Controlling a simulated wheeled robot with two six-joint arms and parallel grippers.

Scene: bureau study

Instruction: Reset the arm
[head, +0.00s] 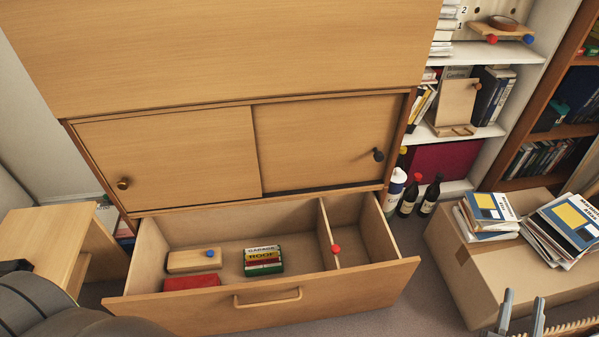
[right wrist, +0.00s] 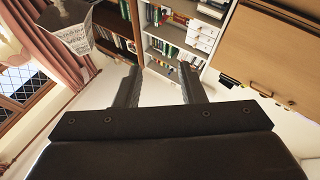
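My right gripper (head: 522,306) shows at the lower right of the head view, in front of the cardboard box. Its two grey fingers point up, stand apart and hold nothing. The right wrist view also shows this gripper (right wrist: 160,82) open and empty, facing the room from a tilted angle. Dark parts of my left arm fill the lower left corner of the head view. My left gripper does not show in either view.
The wooden bureau's drawer (head: 345,285) is pulled open, with a wooden block (head: 190,262) and small boxes (head: 263,258) inside. The cardboard box (head: 480,273) bears magazines (head: 565,222). Bottles (head: 430,195) stand by the shelves. A small wooden table (head: 45,235) is at left.

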